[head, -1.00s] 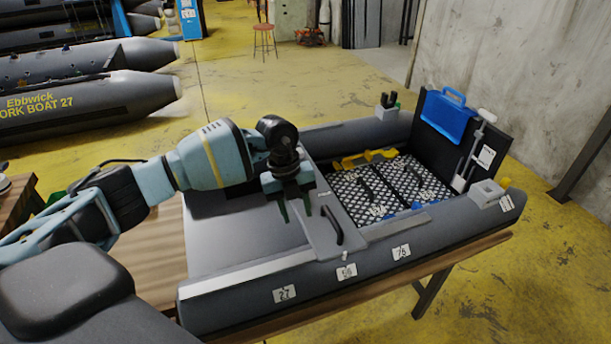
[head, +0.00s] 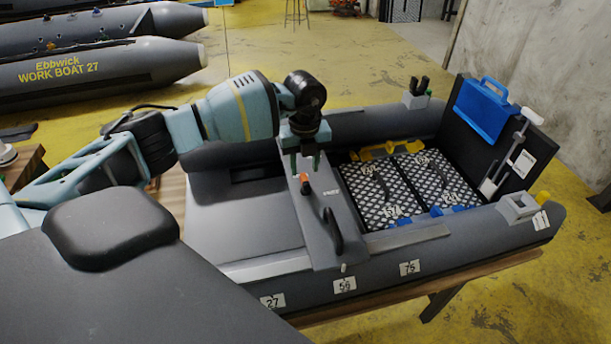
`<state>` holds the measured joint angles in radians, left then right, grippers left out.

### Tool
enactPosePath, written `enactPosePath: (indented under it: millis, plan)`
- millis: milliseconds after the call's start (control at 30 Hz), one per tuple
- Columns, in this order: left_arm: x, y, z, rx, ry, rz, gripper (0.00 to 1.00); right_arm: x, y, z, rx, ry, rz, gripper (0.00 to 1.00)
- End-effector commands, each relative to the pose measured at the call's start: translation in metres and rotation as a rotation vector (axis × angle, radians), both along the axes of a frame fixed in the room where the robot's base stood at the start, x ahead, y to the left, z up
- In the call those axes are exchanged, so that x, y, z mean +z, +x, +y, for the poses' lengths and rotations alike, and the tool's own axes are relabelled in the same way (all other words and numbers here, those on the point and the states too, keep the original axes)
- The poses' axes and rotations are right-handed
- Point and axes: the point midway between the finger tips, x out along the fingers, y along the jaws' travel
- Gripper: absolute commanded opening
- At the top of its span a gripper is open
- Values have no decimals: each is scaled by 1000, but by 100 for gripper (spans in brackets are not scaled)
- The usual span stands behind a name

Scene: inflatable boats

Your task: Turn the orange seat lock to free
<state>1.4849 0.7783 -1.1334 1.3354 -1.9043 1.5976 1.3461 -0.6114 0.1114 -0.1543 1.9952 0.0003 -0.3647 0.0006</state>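The orange seat lock (head: 305,186) is a small orange piece on the grey seat (head: 331,218) that lies across the boat. My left gripper (head: 305,164) points down just above and behind the lock in the head view. Its two fingers are apart with nothing visible between them. I cannot tell whether a fingertip touches the lock. Which way the lock is turned is too small to tell. My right gripper is not in view.
The grey inflatable boat (head: 375,268) rests on a wooden table (head: 400,291). Patterned floor panels (head: 392,203) lie right of the seat. A blue case (head: 482,108) hangs on the black transom.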

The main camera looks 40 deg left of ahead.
Motion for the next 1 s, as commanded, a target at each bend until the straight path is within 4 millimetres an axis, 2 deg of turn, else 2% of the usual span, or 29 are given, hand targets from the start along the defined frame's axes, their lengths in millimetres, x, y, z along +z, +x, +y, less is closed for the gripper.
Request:
enactPosePath:
  millis: [100,300,667,967,1000]
  plan:
    - [-20,-1,0,0,0,4,38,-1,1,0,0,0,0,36]
    - [-40,0,0,1,1,2,38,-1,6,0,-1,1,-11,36]
    - [-46,0,0,0,-1,-1,38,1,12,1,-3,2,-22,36]
    - [-46,0,0,0,0,0,2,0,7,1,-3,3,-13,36]
    - [-46,0,0,0,0,0,0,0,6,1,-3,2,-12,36]
